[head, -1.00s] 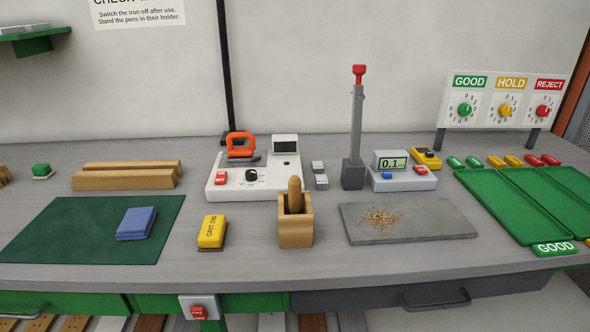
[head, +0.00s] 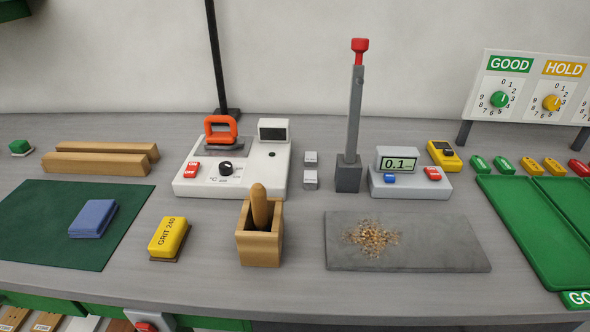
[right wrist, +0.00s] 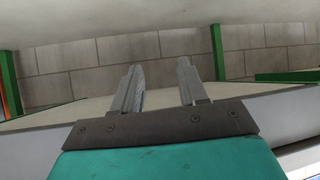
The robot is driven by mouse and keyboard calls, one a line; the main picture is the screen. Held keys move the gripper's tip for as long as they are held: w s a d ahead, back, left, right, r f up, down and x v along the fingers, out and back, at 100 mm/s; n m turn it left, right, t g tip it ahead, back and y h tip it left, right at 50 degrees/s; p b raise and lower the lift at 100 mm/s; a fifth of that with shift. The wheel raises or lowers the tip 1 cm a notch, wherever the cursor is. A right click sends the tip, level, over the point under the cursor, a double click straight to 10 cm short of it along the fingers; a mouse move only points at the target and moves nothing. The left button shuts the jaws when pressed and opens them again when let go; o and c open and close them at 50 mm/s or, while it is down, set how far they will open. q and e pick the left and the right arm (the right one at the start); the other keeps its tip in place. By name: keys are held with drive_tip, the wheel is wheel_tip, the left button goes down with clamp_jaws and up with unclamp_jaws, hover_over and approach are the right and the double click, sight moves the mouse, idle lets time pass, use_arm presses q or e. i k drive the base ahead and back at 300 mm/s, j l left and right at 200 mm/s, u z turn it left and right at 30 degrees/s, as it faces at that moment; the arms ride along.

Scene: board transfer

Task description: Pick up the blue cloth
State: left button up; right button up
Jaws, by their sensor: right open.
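The blue cloth (head: 93,217) lies folded in a small block on the dark green mat (head: 50,250), at the left of the head view. Neither gripper shows in the head view. In the right wrist view my right gripper (right wrist: 160,88) is open, with nothing between its two fingers. The cloth does not show in the right wrist view. My left gripper is not in view.
A yellow grit block (head: 168,236) and a wooden holder (head: 260,245) stand right of the mat. Wooden bars (head: 95,163) lie behind it.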

sight(92, 221)
drive_tip(key=j+u, duration=0.2)
drive_tip(key=u, duration=0.15)
drive_tip(key=k+j+u, duration=0.1)
drive_tip(key=u, duration=0.25)
drive_tip(key=j+u, duration=0.3)
drive_tip(key=z, duration=1.3)
drive_tip(key=u, duration=1.3)
drive_tip(key=k, duration=0.25)
